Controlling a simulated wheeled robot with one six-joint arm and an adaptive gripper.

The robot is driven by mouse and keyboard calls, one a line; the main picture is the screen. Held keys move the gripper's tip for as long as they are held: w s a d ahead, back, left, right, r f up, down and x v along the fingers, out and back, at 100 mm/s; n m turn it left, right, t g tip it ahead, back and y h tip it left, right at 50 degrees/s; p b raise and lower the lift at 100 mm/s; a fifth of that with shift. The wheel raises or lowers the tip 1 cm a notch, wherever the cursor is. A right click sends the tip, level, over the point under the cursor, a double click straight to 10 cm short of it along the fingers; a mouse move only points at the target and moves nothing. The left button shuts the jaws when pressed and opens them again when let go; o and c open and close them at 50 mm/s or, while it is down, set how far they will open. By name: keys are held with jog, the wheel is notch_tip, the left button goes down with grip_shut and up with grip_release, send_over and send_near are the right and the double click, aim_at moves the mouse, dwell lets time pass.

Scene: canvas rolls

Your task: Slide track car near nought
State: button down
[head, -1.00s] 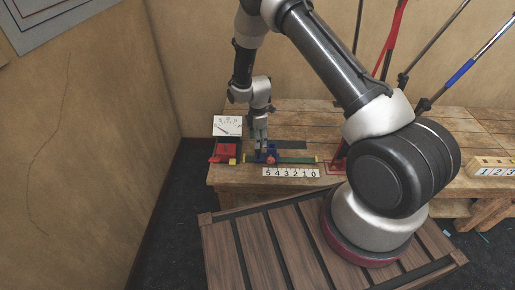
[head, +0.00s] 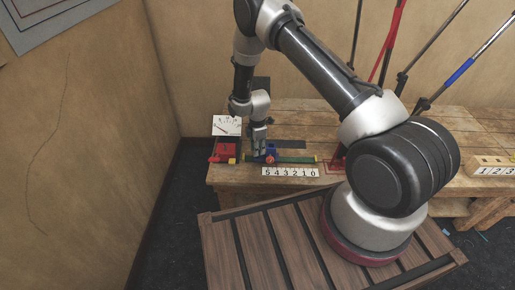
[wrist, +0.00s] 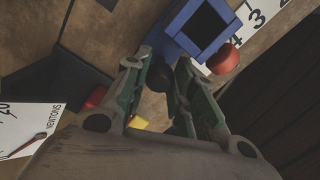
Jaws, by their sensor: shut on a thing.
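The car is near the strip's left, high-number end. My gripper (head: 258,152) points down just left of the car. In the wrist view my gripper (wrist: 163,70) is shut on a dark rounded part (wrist: 160,77) beside the blue car (wrist: 201,28). One red wheel (wrist: 224,58) shows.
A white dial card (head: 227,125), a red block (head: 226,149) and a small yellow block (head: 232,161) are left of the track. A dark flat strip (head: 290,145) lies behind it. Another numbered block (head: 495,166) is far right.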

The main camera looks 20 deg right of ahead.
jog(key=s+d, duration=0.1)
jog(key=d, duration=0.4)
jog(key=s+d, duration=0.2)
jog(key=d, duration=0.3)
jog(key=s+d, duration=0.2)
jog(key=d, duration=0.3)
jog(key=c, duration=1.1)
grip_release()
jog(key=shift+c, duration=0.2)
notch_tip(320, 180, up, 12)
